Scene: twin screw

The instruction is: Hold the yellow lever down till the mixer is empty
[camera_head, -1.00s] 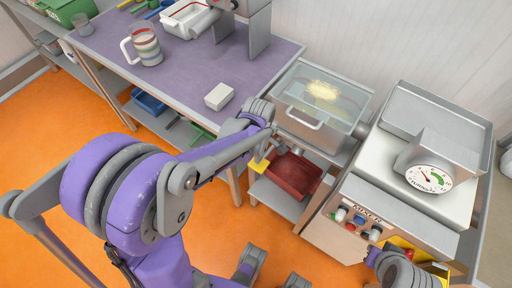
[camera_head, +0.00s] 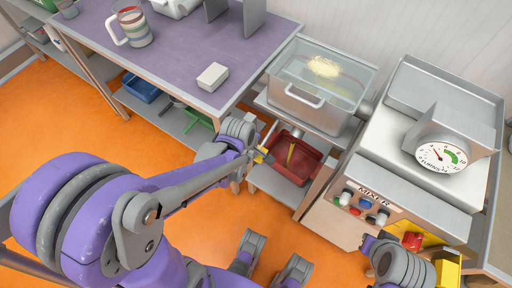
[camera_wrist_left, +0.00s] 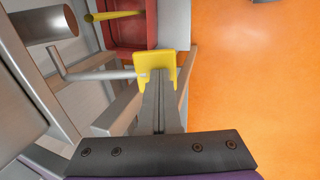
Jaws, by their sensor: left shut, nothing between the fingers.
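The mixer (camera_head: 312,103) is a steel tank with a clear lid. A pale yellow heap (camera_head: 323,67) shows inside. The yellow lever (camera_wrist_left: 145,64) ends in a yellow pad on a grey rod, below the tank. My left gripper (camera_wrist_left: 158,75) is shut and empty, its fingertips against the pad; in the head view (camera_head: 257,151) it sits left of the red tray. A yellow stream (camera_head: 291,154) runs down into the red tray (camera_head: 310,161); in the wrist view it comes near the outlet pipe (camera_wrist_left: 40,27). My right gripper (camera_head: 369,243) is low at right, its jaws unclear.
The control box marked MIXER (camera_head: 350,218) has coloured knobs. A dial (camera_head: 441,156) stands on top. The purple table (camera_head: 190,60) holds a striped mug (camera_head: 132,27) and a white block (camera_head: 212,76).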

